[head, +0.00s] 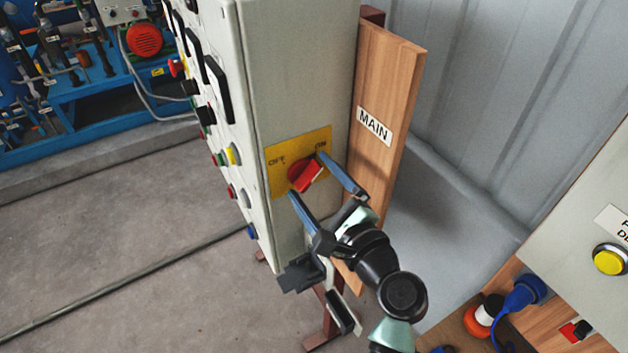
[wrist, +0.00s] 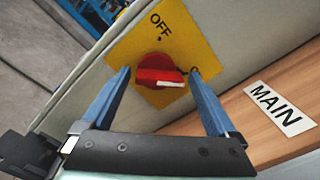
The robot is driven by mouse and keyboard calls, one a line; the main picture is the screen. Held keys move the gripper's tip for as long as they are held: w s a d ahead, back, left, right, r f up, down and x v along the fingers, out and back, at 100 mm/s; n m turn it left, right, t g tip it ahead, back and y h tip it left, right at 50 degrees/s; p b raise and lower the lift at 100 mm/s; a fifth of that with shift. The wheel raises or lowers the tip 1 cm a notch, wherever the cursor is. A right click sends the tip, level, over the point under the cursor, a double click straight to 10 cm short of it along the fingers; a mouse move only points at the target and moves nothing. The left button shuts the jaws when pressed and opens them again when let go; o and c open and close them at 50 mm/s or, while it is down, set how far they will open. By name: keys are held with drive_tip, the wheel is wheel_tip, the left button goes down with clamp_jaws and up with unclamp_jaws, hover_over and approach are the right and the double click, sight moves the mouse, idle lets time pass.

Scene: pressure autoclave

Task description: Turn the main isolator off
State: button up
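The main isolator is a red rotary knob (head: 306,174) on a yellow plate (head: 281,154) marked OFF and ON, on the side of a grey cabinet. A white line on the knob points toward the ON mark. In the wrist view the red knob (wrist: 158,72) sits on the yellow plate (wrist: 183,30), between my finger tips. My gripper (head: 306,174) is open, with one blue finger on each side of the knob. It also shows in the wrist view (wrist: 160,72). Gaps show between the fingers and the knob; whether the tips touch the plate I cannot tell.
A wooden board with a MAIN label (head: 375,125) stands right of the cabinet (head: 295,60). The cabinet's left face carries several buttons and handles. A second grey box with a yellow button (head: 608,262) is at the right. Open floor (head: 130,230) lies left.

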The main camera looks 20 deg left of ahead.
drive_tip(key=c, duration=1.1)
drive_tip(key=n+b, duration=0.2)
drive_tip(key=b, duration=0.1)
drive_tip(key=shift+a+f+n, duration=0.1)
drive_tip(key=shift+f+n, duration=0.1)
drive_tip(key=shift+n, duration=0.1)
drive_tip(key=n+b, duration=0.6)
drive_tip(key=shift+s+f+b, duration=0.1)
drive_tip(key=shift+b, duration=0.2)
drive_tip(key=n+b, duration=0.6)
drive_tip(key=shift+a, duration=0.1)
drive_tip(key=shift+s+n+b, duration=0.1)
drive_tip(key=shift+n+b, duration=1.5)
drive_tip(key=shift+n, duration=0.1)
drive_tip(key=shift+r, duration=0.2)
